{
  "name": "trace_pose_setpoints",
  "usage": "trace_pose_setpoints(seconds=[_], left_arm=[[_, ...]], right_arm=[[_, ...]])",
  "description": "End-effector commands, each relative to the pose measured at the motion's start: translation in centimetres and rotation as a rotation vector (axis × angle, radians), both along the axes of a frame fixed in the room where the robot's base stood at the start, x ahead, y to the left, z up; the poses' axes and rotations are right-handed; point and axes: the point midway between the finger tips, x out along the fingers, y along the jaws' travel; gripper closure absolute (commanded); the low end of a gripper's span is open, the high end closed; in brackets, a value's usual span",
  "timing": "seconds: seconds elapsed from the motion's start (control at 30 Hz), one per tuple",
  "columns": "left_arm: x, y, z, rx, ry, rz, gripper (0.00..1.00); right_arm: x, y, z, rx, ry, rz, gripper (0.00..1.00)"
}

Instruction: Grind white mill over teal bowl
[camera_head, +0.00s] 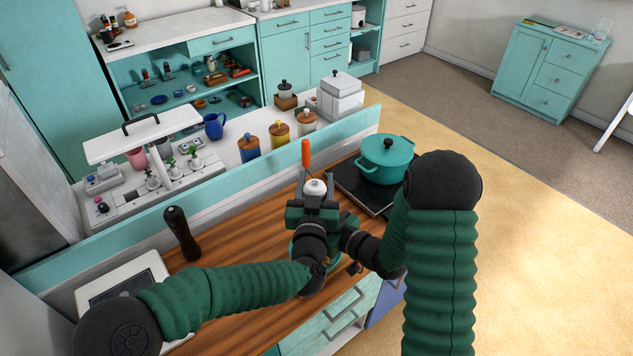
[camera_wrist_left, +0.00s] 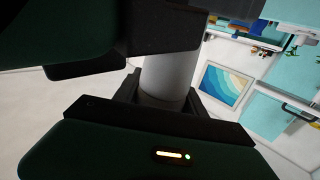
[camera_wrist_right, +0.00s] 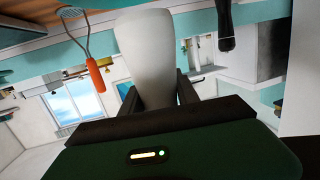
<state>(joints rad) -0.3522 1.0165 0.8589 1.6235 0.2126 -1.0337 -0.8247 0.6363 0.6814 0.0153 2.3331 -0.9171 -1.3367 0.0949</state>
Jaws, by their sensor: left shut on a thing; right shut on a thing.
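The white mill (camera_head: 316,187) stands upright between my two grippers above the wooden counter, with its rounded pale top showing. My left gripper (camera_head: 313,206) is shut on it; its smooth pale body fills the jaws in the left wrist view (camera_wrist_left: 168,76). My right gripper (camera_wrist_right: 158,100) is also shut on the mill, whose body shows in the right wrist view (camera_wrist_right: 150,55). In the head view the two grippers crowd together, one hiding much of the other. The teal bowl (camera_head: 335,263) shows only as a curved edge beneath them; its inside is hidden.
A lidded teal pot (camera_head: 387,160) sits on a dark hob (camera_head: 350,180) to the right. A dark mill (camera_head: 182,233) stands to the left on the wooden counter (camera_head: 245,235). A teal ledge (camera_head: 220,172) runs behind the counter.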

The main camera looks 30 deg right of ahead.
Motion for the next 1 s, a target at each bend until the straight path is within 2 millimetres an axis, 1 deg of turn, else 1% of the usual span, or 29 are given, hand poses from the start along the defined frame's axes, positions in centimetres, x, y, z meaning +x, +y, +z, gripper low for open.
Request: trace_pose_setpoints(seconds=[0.27,0.47,0.67,1.0], left_arm=[[-0.2,-0.2,0.1,-0.004,0.000,-0.025,0.93],[-0.3,-0.4,0.3,-0.010,-0.003,-0.103,0.93],[-0.6,-0.6,0.2,-0.017,0.005,-0.246,0.93],[-1.3,-1.0,0.2,-0.036,0.016,-0.559,0.93]], right_arm=[[0.0,0.1,0.1,0.000,-0.001,0.002,1.00],[0.1,0.1,0.1,0.000,-0.001,0.003,1.00],[0.0,0.2,0.0,0.000,0.000,0.004,1.00],[0.0,0.2,0.0,0.000,0.000,0.005,1.00]])
